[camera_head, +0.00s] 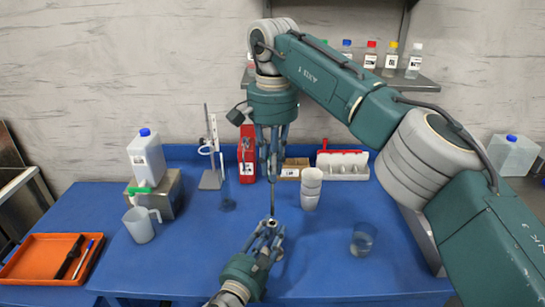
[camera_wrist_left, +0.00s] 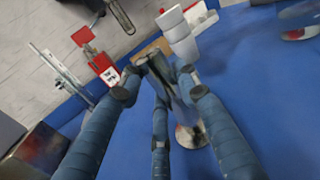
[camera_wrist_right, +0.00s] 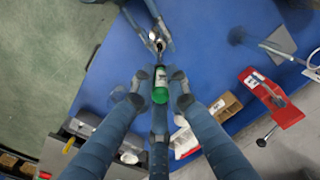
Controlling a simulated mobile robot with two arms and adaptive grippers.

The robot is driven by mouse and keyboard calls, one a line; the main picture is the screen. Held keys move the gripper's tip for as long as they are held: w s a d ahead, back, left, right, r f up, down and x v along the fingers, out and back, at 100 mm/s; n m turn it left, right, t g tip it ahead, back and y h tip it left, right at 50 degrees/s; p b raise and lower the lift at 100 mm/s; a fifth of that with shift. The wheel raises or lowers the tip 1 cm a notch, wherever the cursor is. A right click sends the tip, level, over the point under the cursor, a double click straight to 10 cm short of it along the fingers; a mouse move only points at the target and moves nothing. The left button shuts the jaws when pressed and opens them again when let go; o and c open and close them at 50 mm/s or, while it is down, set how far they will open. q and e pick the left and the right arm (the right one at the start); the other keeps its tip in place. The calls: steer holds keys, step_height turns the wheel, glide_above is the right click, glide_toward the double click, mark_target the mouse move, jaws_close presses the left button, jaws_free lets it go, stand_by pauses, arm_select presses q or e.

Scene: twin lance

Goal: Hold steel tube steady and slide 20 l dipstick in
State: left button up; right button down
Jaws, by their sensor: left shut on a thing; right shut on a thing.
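My right gripper (camera_head: 272,158) points down above the table and is shut on the dipstick. The dipstick's green handle (camera_wrist_right: 160,86) sits between its fingers in the right wrist view. The thin rod (camera_head: 272,198) hangs roughly upright towards the tube. My left gripper (camera_head: 267,238) is below, shut on the grey steel tube (camera_wrist_left: 168,80). The tube's open mouth (camera_head: 270,222) faces up in the head view. The rod's lower end meets or overlaps the mouth; I cannot tell whether it is inside. Most of the tube is hidden by my left fingers.
Stacked white cups (camera_head: 311,190) stand right of the rod, and a clear beaker (camera_head: 363,240) farther right. A retort stand (camera_head: 211,178) and a red container (camera_head: 247,155) are behind. A jug (camera_head: 140,225) and orange tray (camera_head: 30,258) are left.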

mark_target(273, 210)
steer(key=shift+f, duration=0.4)
steer(key=shift+f, duration=6.3)
steer(key=c, duration=2.2)
jaws_free()
steer(key=o, duration=0.6)
steer(key=shift+c, duration=0.2)
step_height(273, 210, up, 12)
steer(key=shift+f, duration=0.1)
